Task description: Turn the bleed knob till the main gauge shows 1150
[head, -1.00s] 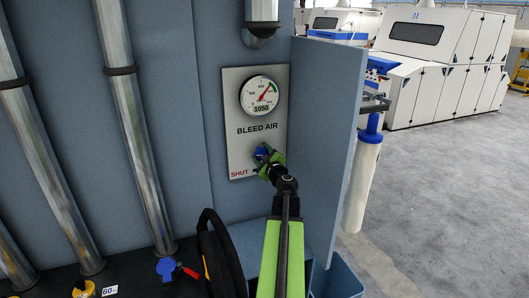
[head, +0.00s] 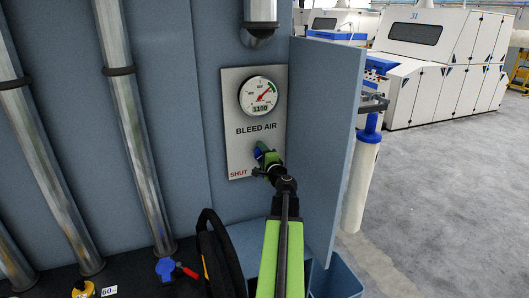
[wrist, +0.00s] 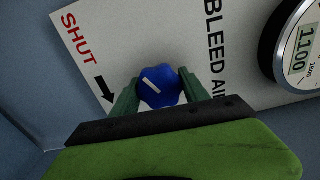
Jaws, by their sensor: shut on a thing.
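The main gauge (head: 259,96) is a round white dial with a red needle at the top of the BLEED AIR panel (head: 240,150). Its readout shows 1100, and the same number shows in the wrist view (wrist: 302,48). The bleed knob (wrist: 160,86) is blue with a white mark line, low on the panel. My gripper (wrist: 155,90) is shut on the knob, one green finger on each side of it. In the head view my gripper (head: 265,158) hides most of the knob. The word SHUT and a black arrow (wrist: 105,89) are printed beside it.
A blue-grey side panel (head: 327,140) stands out just right of the gauge panel. Metal pipes (head: 135,120) run down the wall at left. A black and yellow bag-like thing (head: 215,255) and a blue valve with red handle (head: 175,269) are below. Open floor lies at right.

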